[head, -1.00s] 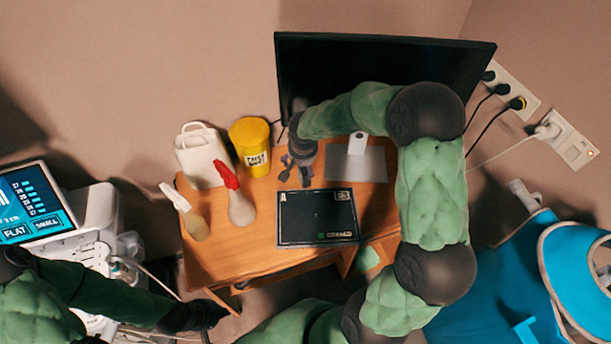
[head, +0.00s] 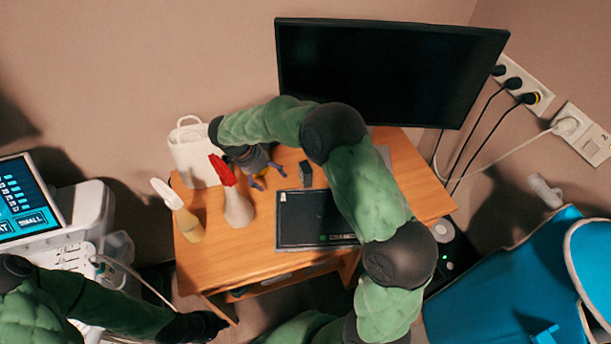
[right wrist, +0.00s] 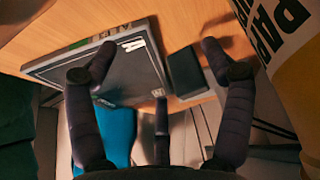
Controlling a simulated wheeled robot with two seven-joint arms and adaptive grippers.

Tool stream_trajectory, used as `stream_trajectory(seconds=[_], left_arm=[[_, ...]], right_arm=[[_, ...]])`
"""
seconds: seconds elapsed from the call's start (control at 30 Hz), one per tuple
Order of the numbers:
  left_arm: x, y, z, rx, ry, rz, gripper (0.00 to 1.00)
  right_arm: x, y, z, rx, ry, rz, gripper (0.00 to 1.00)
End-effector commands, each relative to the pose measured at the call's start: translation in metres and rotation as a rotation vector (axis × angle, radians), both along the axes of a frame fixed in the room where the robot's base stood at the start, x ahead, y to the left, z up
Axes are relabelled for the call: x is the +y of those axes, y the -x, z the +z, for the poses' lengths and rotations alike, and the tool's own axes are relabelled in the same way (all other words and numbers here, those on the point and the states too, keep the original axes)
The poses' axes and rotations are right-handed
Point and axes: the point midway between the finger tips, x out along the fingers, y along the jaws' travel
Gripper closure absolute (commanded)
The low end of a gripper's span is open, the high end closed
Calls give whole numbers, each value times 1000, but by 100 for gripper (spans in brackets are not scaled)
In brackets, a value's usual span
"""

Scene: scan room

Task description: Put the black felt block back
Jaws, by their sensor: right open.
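The black felt block (head: 306,173) is a small dark block standing on the wooden table, just behind the black board (head: 305,225). In the right wrist view the block (right wrist: 187,71) shows beside the board (right wrist: 112,65), beyond my spread fingers and nearer the right one. My right gripper (head: 268,178) is open and empty, left of the block and apart from it in the head view. My left gripper (head: 208,325) is low at the left, off the table's front left corner; its fingers are too dark to read.
A white spray bottle with a red top (head: 238,205) stands close to my right gripper, with another bottle (head: 187,222) further left. A white bag (head: 190,150) stands behind. The yellow tub (right wrist: 302,75) is close on the right in the wrist view. A monitor (head: 390,70) stands at the back.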

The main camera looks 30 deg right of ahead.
Motion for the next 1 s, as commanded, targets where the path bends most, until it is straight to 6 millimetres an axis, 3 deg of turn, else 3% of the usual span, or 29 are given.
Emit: stream_trajectory(seconds=[0.3, 0.67, 0.9, 1.0], left_arm=[[0, 0, -14, 0, 0, 0, 100], [0, 0, -18, 0, 0, 0, 100], [0, 0, -28, 0, 0, 0, 100], [0, 0, -37, 0, 0, 0, 100]], right_arm=[[-57, 10, -2, 0, -1, -2, 19], [-78, 13, 0, -1, -2, 0, 19], [-110, 20, -2, 1, -1, -3, 19], [-115, 21, -21, 4, -2, 2, 19]])
